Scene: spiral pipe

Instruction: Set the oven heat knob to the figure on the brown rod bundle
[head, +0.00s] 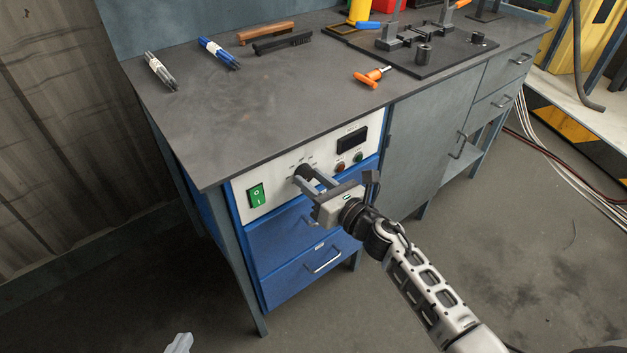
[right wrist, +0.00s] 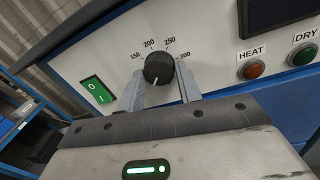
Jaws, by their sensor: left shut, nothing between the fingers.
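The oven's dark heat knob (right wrist: 158,68) sits on a white panel, ringed by figures 150, 200, 250 and 300; its white mark points down, away from them. The brown rod bundle (head: 265,32) lies at the back of the bench; no figure is legible on it. My right gripper (head: 308,178) is at the knob, with a finger on each side in the right wrist view (right wrist: 160,82); whether the fingers press on it is unclear. My left gripper (head: 178,343) shows only its tip at the bottom edge, shut and empty, far from the oven.
Grey (head: 160,70), blue (head: 219,53) and black (head: 283,43) rod bundles lie on the bench, near an orange-handled tool (head: 372,76) and a dark fixture plate (head: 430,55). The panel has a green switch (head: 256,195), two lamps and a dark display (head: 352,139).

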